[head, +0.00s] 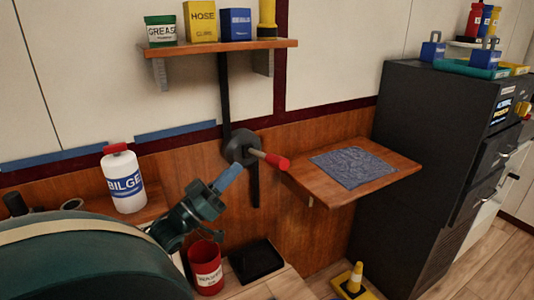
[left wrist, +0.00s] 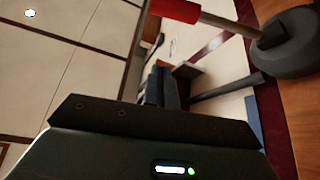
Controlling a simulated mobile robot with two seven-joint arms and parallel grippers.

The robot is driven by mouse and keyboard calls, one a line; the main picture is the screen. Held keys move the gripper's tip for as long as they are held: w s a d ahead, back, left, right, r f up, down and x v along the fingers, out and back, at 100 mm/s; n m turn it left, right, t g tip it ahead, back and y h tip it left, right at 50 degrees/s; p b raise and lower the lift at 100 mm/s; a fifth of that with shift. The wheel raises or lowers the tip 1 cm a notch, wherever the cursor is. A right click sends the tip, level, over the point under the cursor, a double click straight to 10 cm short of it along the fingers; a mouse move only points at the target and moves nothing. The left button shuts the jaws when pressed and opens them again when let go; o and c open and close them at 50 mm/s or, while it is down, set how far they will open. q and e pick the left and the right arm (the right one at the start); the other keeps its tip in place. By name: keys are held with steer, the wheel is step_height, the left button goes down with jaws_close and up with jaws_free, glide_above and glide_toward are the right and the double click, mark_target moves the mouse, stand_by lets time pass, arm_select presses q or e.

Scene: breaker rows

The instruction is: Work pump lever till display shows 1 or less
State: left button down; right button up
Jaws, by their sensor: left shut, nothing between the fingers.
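The pump lever (head: 258,154) is a tan rod with a red grip (head: 278,162), fixed to a dark round hub (head: 238,147) on the wooden wall panel. It points right and slightly down in the head view. The left wrist view shows its red grip (left wrist: 174,10), rod (left wrist: 228,24) and hub (left wrist: 290,42) at the top. My left gripper (head: 234,170) is shut and empty, with blue fingers just below the hub and left of the red grip. I cannot tell whether it touches the lever. I cannot make out a display reading. My right gripper is not in view.
A shelf (head: 215,46) with containers hangs above the lever. A wooden ledge (head: 375,184) with a blue cloth (head: 350,168) juts out at right, beside a dark cabinet (head: 400,130). A BILGE bottle (head: 123,180), red bin (head: 205,268) and black tray (head: 256,262) are near my left arm.

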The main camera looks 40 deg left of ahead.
arm_select(q)
steer(key=shift+r, duration=0.1)
step_height(320, 180, up, 5)
glide_above(267, 159)
steer(key=s+d, duration=0.1)
steer(key=s, duration=0.1)
steer(key=f, duration=0.2)
steer(key=d+f, duration=0.1)
steer(key=shift+s+d+f, duration=0.1)
steer(key=shift+s+f, duration=0.05)
steer(key=shift+f, duration=0.35)
